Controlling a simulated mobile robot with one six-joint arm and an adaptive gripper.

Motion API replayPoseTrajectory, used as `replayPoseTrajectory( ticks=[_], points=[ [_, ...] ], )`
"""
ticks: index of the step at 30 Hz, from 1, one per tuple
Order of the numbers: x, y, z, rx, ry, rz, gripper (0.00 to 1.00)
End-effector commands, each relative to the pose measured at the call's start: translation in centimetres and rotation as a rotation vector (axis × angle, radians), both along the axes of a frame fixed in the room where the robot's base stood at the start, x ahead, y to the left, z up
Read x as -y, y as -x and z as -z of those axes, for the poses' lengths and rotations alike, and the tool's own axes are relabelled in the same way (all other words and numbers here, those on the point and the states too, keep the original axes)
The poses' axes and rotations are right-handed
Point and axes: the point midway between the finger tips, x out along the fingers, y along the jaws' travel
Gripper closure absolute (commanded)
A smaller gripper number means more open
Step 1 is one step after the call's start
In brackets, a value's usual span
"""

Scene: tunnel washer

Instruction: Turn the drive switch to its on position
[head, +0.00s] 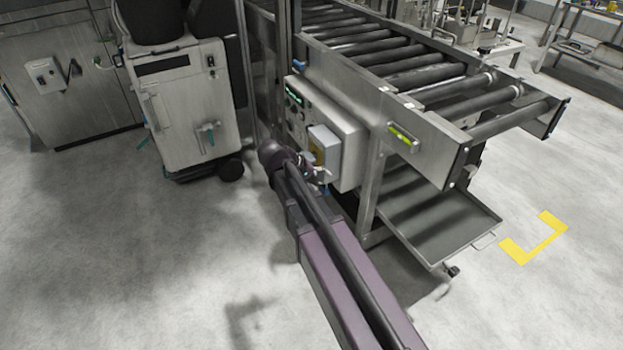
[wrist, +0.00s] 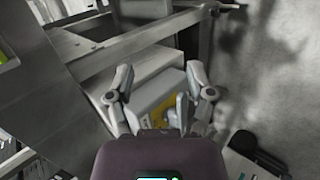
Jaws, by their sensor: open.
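A grey control box (head: 340,125) is fixed to the side of the roller conveyor. A small light housing with a yellow face (head: 317,152) sits on its front, and the yellow face also shows in the wrist view (wrist: 164,109). A dark grey upright part (wrist: 181,108), perhaps the switch handle, stands in front of the yellow; its position cannot be read. My gripper (wrist: 158,78) is open, with its fingers on either side of the yellow area. In the head view my gripper (head: 318,176) is close to the box front, partly hidden by my arm. Contact cannot be told.
The roller conveyor (head: 425,80) runs above and behind the box. A drip tray (head: 440,215) sits below it at the right. A light wheeled machine (head: 185,105) stands to the left. The floor at the lower left is clear.

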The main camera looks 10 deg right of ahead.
Motion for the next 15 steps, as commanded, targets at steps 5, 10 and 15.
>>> replayPoseTrajectory(
  ticks=[5,10,15],
  points=[
    [-1.4,-2.7,2.9,0.023,0.127,-0.031,0.31],
    [-2.8,-4.7,4.4,0.050,0.246,-0.057,0.31],
    [-4.6,-6.7,5.7,0.080,0.365,-0.082,0.31]
  ],
)
